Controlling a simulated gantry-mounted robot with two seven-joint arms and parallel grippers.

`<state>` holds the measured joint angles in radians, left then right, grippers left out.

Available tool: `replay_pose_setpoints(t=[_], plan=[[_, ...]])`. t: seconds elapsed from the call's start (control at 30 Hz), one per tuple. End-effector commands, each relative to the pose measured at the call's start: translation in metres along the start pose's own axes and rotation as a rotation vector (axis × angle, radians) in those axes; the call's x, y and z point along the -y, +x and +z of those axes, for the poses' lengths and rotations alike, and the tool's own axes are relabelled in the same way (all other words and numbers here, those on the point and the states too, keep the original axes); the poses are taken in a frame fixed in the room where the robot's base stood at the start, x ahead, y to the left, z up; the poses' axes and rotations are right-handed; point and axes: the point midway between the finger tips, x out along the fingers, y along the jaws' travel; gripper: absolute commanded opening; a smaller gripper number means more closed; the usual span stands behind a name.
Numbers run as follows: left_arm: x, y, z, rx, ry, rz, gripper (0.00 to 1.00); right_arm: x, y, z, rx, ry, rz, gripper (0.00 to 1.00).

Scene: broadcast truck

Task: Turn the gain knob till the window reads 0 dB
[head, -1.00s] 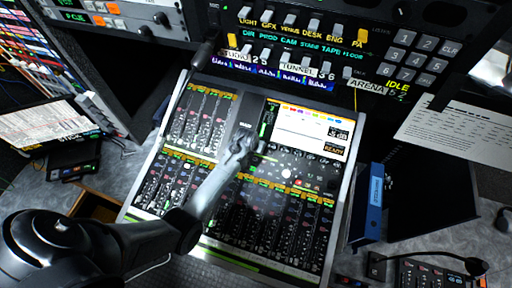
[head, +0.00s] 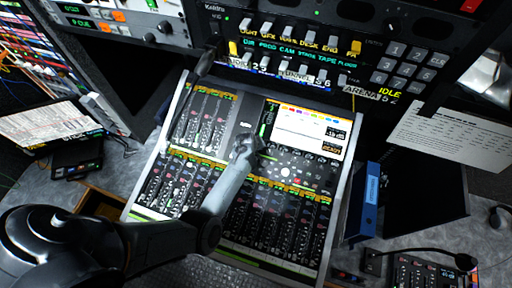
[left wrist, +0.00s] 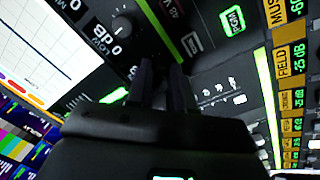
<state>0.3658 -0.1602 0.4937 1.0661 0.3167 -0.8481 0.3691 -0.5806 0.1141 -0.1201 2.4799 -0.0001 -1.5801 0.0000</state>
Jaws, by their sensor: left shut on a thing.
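My left gripper (head: 254,150) reaches down onto the mixing console (head: 231,128), at the left of its bright screen (head: 308,128). In the left wrist view its two fingers (left wrist: 162,72) are close together and shut on the gain knob, which they almost wholly hide. A dark round knob (left wrist: 122,27) with a printed scale shows just beyond the fingertips. The dB window (head: 335,133) is a small dark box at the screen's right side. It seems to read about -15 dB, but the digits are blurred. My right gripper is not in view.
Faders and small buttons (head: 280,217) crowd the console around the gripper. A dark microphone-like stalk (head: 205,62) stands at its upper left.

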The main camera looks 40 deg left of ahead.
Motion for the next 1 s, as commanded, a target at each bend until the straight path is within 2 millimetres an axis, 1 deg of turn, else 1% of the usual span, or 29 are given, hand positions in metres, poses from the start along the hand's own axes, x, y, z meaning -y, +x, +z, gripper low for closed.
replay_pose_setpoints(t=[0.1, 0.3, 0.77, 0.8, 0.93, 0.97, 1.0], plan=[[-0.0002, 0.0001, 0.0007, -0.003, -0.052, 0.001, 0.0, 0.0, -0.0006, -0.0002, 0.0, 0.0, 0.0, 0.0], [0.0002, 0.0002, 0.0, -0.007, -0.1, 0.0, 0.0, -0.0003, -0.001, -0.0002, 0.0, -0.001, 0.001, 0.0], [0.0005, 0.0004, 0.0, -0.008, -0.111, 0.0, 0.0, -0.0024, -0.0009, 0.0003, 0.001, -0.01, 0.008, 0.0], [0.0006, 0.0004, 0.0, -0.008, -0.111, 0.0, 0.25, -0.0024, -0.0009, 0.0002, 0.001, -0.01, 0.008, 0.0], [0.0006, 0.0004, 0.0001, -0.008, -0.111, 0.0, 0.44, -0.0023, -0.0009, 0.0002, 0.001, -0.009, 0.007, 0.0], [0.0005, 0.0004, 0.0, -0.008, -0.111, 0.0, 0.47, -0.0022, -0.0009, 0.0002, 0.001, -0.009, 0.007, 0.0], [0.0005, 0.0003, 0.0001, -0.008, -0.111, 0.0, 0.47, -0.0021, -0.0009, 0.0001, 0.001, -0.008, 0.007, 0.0]])
